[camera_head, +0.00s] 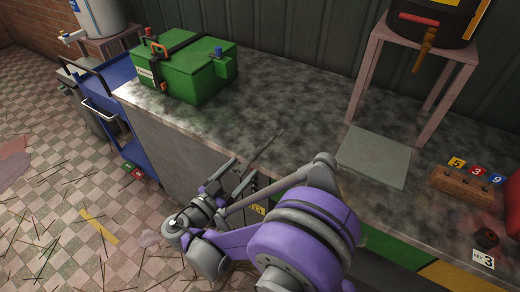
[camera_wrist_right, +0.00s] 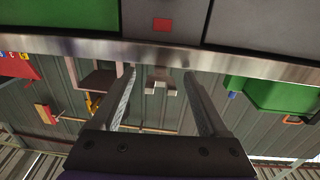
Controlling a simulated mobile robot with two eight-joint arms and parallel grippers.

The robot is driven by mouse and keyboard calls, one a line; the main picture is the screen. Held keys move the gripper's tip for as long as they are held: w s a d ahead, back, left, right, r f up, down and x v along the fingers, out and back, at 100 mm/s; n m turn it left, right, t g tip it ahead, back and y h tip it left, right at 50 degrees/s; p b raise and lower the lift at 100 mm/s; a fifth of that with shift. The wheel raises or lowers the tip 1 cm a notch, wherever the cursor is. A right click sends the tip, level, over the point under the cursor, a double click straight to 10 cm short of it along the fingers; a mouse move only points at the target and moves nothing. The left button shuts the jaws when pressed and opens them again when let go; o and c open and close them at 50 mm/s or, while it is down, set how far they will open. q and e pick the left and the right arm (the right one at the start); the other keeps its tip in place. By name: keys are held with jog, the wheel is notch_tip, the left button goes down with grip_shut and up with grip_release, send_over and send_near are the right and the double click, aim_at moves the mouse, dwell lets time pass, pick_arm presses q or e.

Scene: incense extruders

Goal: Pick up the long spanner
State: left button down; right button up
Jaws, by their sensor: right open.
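The long spanner (camera_head: 264,148) looks like a thin dark bar lying on the worktop near its front edge, in the middle of the head view. My right gripper (camera_head: 240,172) is at the front edge of the worktop, at the near end of the spanner. In the right wrist view the right gripper (camera_wrist_right: 159,76) is open, its two fingers apart. A grey forked end, apparently of the spanner (camera_wrist_right: 161,84), shows between the fingers with space on both sides. I cannot tell how deep it sits between them. My left gripper is not in view.
The worktop (camera_head: 300,95) is mostly clear around the spanner. A green box (camera_head: 185,75) stands at the left end. A grey plate (camera_head: 375,157) lies under the pink stand (camera_head: 366,70). A brown block (camera_head: 465,187) is at right. Cabinet fronts lie below the edge.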

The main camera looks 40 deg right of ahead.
jog(key=shift+w+d, duration=0.1)
jog(key=shift+d, duration=0.25)
grip_shut()
jog(key=shift+r, duration=0.1)
